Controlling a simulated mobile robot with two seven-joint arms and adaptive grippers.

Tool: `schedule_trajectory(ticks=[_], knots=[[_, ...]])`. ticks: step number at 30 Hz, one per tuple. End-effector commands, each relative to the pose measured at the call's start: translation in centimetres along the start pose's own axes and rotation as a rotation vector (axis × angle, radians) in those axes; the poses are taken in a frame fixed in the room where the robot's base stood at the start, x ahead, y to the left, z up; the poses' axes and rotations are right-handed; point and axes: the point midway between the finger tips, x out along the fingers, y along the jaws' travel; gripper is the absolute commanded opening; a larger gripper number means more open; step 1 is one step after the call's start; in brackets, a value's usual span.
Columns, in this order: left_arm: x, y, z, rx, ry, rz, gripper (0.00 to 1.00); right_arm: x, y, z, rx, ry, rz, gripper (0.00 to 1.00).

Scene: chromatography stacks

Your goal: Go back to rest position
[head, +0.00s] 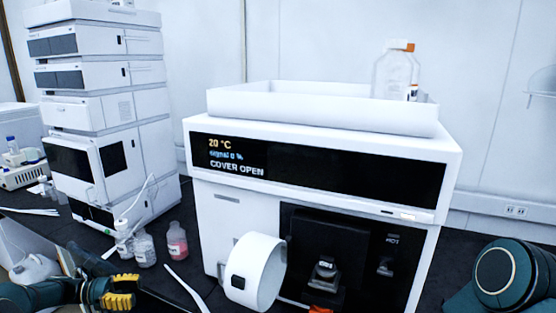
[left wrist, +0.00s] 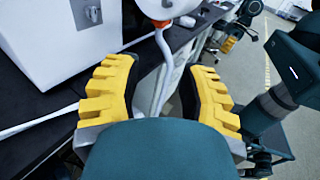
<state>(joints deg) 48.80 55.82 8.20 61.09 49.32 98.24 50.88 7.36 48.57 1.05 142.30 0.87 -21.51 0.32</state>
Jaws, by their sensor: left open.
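My left gripper (head: 118,292) is low at the left of the head view, near the bench's front edge. In the left wrist view its yellow ridged fingers (left wrist: 160,95) stand wide apart. Nothing is clasped between them; a thin white tube shows in the gap, and I cannot tell how far beyond the fingers it is. Part of my right arm (head: 505,275) shows at the lower right of the head view, without its gripper. A small yellow-tipped shape (left wrist: 228,44) in the left wrist view may be my right gripper; its jaws are unclear.
The white instrument (head: 320,165) reads "COVER OPEN"; its round white cover (head: 255,272) juts forward. A tray (head: 300,117) and clear bottle (head: 395,75) are on top. A module stack (head: 95,105) stands left. Small bottles, one pink (head: 177,243), stand near my left gripper.

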Motion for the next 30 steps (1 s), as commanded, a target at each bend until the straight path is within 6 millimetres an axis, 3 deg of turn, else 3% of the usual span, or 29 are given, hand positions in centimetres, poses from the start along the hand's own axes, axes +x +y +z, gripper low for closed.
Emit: schedule_trajectory(ticks=[1,5,8,12,15,22,30], knots=[[2.2,0.0,-1.1,0.001,0.038,-0.013,0.41,0.2,0.1,0.0,0.002,0.000,0.001,0.00],[7.6,-0.7,-5.0,0.024,0.173,-0.046,0.41,0.4,0.3,0.1,0.003,-0.001,0.002,0.00],[12.2,-2.5,-8.6,0.073,0.306,-0.099,0.41,0.6,0.4,0.2,0.002,-0.003,0.002,0.00],[17.9,-6.4,-13.4,0.206,0.508,-0.215,0.41,1.0,0.4,0.3,0.000,-0.006,0.001,0.00],[20.9,-9.8,-16.2,0.342,0.638,-0.318,0.41,1.2,0.5,0.4,0.000,-0.007,0.001,0.00],[25.4,-17.9,-20.2,0.765,0.852,-0.583,0.41,1.7,0.7,0.6,-0.001,-0.011,0.001,0.00],[28.0,-25.6,-20.1,1.320,0.909,-0.819,0.41,2.2,0.9,0.8,-0.003,-0.015,0.001,0.00]])
